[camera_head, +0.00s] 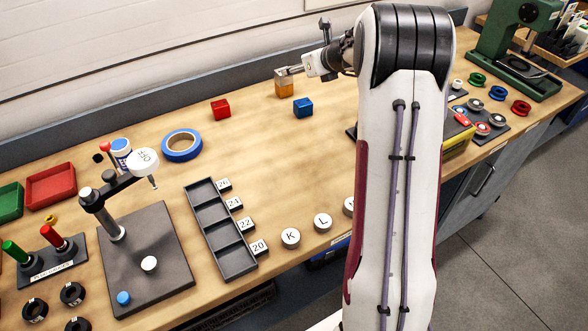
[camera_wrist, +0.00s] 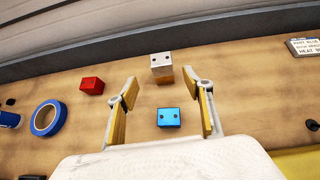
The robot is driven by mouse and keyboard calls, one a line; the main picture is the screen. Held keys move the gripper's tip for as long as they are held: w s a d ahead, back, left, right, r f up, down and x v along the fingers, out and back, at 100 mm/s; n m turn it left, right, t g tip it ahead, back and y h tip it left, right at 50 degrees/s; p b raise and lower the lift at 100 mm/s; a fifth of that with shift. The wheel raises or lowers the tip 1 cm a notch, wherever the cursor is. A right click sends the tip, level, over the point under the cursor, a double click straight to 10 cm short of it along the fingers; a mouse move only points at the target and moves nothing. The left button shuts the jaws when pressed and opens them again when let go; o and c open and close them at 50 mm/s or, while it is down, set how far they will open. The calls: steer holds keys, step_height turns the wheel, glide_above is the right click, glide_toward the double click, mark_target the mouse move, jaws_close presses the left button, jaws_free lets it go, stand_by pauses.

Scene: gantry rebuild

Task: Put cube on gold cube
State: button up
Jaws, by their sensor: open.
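The gold cube (camera_head: 284,89) stands at the back middle of the table.
A roll of blue tape (camera_head: 182,146) lies left of the red cube. A compartment tray (camera_head: 222,262), a dark stand (camera_head: 145,262) and round labelled pieces (camera_head: 291,238) fill the front left. My arm hides part of the right side. Table around the cubes is clear.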

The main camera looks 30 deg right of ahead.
steer(key=s+a+r+n+g+y, duration=0.1)
steer(key=s+a+r+n+g, duration=0.1)
steer(key=s+a+r+n, duration=0.65)
steer(key=s+a+r+n+g+y, duration=0.1)
steer(key=s+a+r+n+y, duration=0.15)
steer(key=s+a+n, duration=1.1)
steer(key=s+a+f+n+g+h, duration=0.1)
steer(key=s+n, duration=0.5)
steer(key=s, duration=0.6)
steer(key=s+a+f+n+g+h, duration=0.1)
steer(key=s+a+f+n+h, duration=0.2)
steer(key=s, duration=0.9)
steer(key=a+n, duration=0.3)
steer(key=n, duration=0.1)
steer(key=shift+f+g, duration=0.3)
steer(key=shift+f, duration=0.1)
